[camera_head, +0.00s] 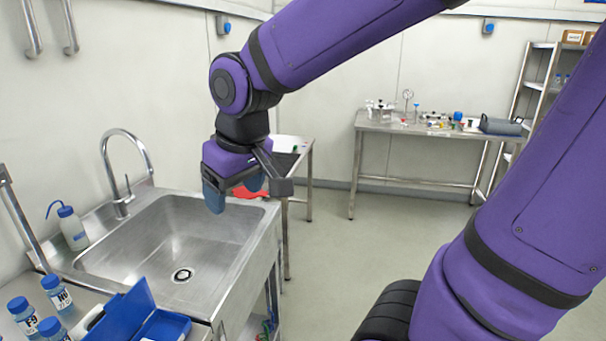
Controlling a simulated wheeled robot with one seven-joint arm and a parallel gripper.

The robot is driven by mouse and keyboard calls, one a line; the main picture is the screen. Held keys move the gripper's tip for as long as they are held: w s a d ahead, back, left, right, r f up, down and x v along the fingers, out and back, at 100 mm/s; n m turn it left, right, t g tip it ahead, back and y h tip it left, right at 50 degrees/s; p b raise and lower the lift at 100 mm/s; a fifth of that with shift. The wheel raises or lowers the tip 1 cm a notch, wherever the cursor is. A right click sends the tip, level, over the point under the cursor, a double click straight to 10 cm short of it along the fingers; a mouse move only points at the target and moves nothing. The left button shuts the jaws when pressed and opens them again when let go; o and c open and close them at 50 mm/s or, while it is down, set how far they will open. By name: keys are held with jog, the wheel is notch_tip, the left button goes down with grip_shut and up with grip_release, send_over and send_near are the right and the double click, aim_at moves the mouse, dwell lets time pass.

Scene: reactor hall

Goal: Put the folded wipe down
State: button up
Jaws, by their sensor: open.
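My gripper (243,194) hangs from my purple arm over the right rim of the steel sink (184,247). Its jaws are apart and point downward. Blue patches show at the jaws, and I cannot tell whether they are finger pads or something else. I cannot make out a folded wipe with certainty in this view. My gripper hides part of the side table behind it.
A blue open case (160,327), several blue-capped bottles (57,294) and a wash bottle (72,228) stand around the sink. A curved tap (122,170) rises behind the basin. A side table (309,180) and a cluttered bench (430,130) stand beyond. The middle floor is clear.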

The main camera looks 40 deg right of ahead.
jog(key=s+d+r+m, duration=0.1)
jog(key=s+d+r, duration=0.1)
jog(key=s, duration=0.3)
jog(key=s+d+r+m+t, duration=0.1)
jog(key=s+d+r, duration=0.1)
jog(key=s, duration=0.3)
jog(key=shift+d+t, duration=0.3)
jog(key=shift+d, duration=0.55)
jog(key=shift+o, duration=0.5)
